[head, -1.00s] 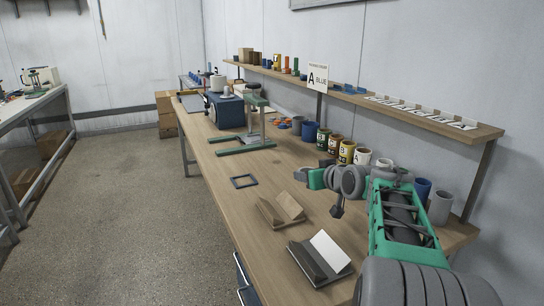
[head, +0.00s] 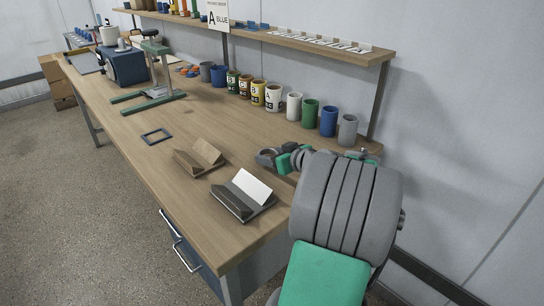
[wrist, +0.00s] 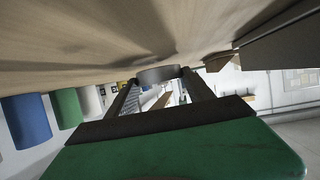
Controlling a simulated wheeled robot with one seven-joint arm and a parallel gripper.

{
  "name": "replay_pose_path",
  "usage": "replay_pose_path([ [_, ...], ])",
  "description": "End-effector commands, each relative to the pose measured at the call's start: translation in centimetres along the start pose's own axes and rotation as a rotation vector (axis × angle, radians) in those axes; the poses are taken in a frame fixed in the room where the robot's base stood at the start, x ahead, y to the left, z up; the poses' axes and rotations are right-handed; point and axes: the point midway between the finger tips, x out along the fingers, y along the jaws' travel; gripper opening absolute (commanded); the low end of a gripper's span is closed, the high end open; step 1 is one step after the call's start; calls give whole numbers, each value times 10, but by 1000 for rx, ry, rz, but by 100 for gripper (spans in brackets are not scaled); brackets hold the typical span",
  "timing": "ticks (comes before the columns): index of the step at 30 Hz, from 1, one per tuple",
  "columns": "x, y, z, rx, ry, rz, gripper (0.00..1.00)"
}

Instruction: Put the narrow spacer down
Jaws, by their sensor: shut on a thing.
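My gripper (wrist: 160,80) is shut on a small grey round piece in the wrist view, which I take for the narrow spacer (wrist: 158,73). The piece sits between the two dark fingertips, close to the wooden bench top (wrist: 60,50); whether it touches the wood I cannot tell. The wrist picture is upside down, with the bench above. In the head view, my arm's grey and green end is low over the bench's near right end, and the spacer cannot be made out there.
A row of mugs, including a white one (head: 294,106) and a grey one (head: 347,130), stands behind my gripper. Two card holders (head: 241,207) (head: 190,165) are to its left. A shelf (head: 340,55) runs above.

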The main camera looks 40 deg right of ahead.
Motion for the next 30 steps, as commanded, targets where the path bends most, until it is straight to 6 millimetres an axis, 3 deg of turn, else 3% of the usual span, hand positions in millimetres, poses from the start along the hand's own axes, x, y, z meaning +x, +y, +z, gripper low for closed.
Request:
replay_pose_path([
  [22,5,0,10,-2,1,1,15],
  [23,5,0,11,-2,1,1,62],
  [30,5,0,12,0,-1,1,82],
])
